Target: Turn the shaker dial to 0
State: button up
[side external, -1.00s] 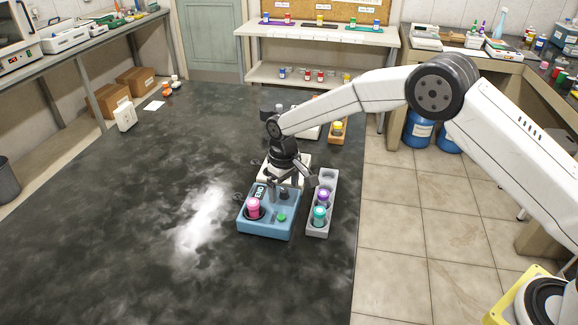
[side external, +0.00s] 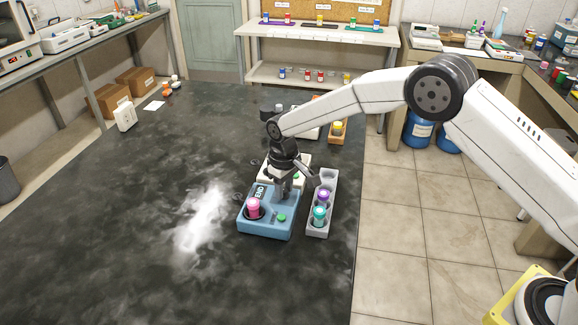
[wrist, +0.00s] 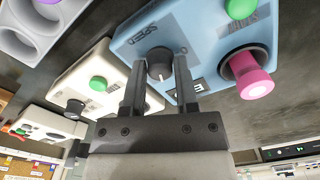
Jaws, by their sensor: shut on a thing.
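The blue shaker (side external: 266,226) stands on the dark bench, with a pink-capped vial (side external: 253,207) in its holder and a green button (side external: 281,217) at its front. In the wrist view, the shaker's dark dial (wrist: 160,65) sits beside the word SPEED on the blue top (wrist: 135,48). My gripper (wrist: 161,72) has its two fingers on either side of the dial and is shut on it. The dial's pointer mark shows, but the number it points at cannot be read. In the side view my gripper (side external: 285,190) hides the dial.
A grey rack (side external: 318,228) with purple- and teal-capped vials stands close to the right of the shaker. A cream device (wrist: 95,85) with a green button and a dark knob stands just behind.

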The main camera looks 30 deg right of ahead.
jog(key=n, duration=1.1)
dwell(0.3)
jog(key=shift+o, duration=1.1)
jog(key=shift+c, duration=1.1)
jog(key=shift+n, duration=0.3)
